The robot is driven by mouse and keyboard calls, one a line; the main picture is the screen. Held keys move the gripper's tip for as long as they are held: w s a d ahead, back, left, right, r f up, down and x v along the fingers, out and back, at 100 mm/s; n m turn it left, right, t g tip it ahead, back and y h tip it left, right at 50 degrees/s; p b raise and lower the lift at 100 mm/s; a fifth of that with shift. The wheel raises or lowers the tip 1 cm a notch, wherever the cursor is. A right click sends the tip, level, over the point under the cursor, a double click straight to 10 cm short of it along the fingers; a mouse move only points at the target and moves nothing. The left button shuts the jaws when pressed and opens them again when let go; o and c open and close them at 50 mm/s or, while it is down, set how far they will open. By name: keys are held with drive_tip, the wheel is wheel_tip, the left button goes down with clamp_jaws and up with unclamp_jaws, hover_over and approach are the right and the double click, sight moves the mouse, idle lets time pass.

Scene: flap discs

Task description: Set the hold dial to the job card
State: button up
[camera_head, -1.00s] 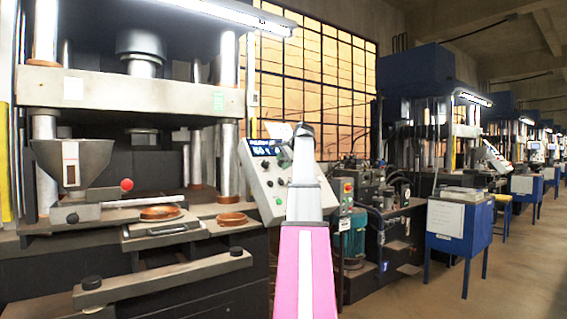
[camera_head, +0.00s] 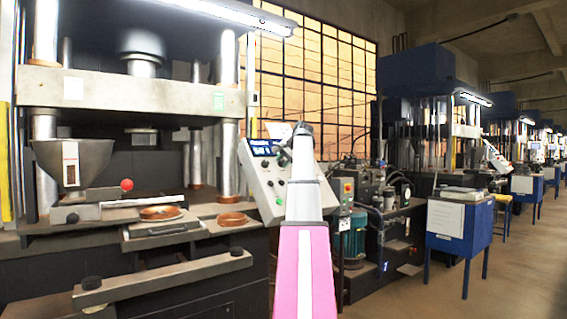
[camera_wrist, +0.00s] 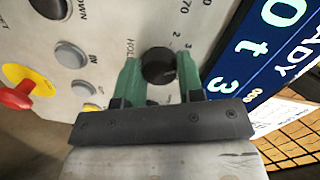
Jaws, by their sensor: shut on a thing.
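The hold dial (camera_wrist: 158,66) is a round black knob on the grey control panel (camera_wrist: 100,20). The word HOLD and small scale numbers are printed around it. My gripper (camera_wrist: 159,72) has its two green fingers on either side of the dial and is shut on it. The knob's pointer mark cannot be made out. The blue display (camera_wrist: 262,55) lies to the right, with large pale characters turned sideways. A white card (camera_wrist: 283,116), perhaps the job card, shows beyond the display; its writing is unreadable. In the head view my arm covers the dial, and the display (camera_head: 263,147) is partly seen.
A red mushroom button on a yellow base (camera_wrist: 18,95) and grey push buttons (camera_wrist: 84,88) sit left of the dial. The press (camera_head: 130,85) stands left of the panel, with flap discs (camera_head: 160,213) on its front. A blue cabinet (camera_head: 458,230) stands right; the aisle floor is clear.

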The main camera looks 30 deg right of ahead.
drive_tip(key=shift+n, duration=1.1)
drive_tip(key=o, duration=0.7)
drive_tip(key=shift+c, duration=0.2)
drive_tip(key=a+v, duration=0.1)
drive_tip(key=v, duration=0.9)
drive_tip(key=shift+s+d+r, duration=0.25)
drive_tip(key=shift+d+r, duration=0.15)
drive_tip(key=shift+d, duration=0.1)
drive_tip(key=shift+f, duration=0.1)
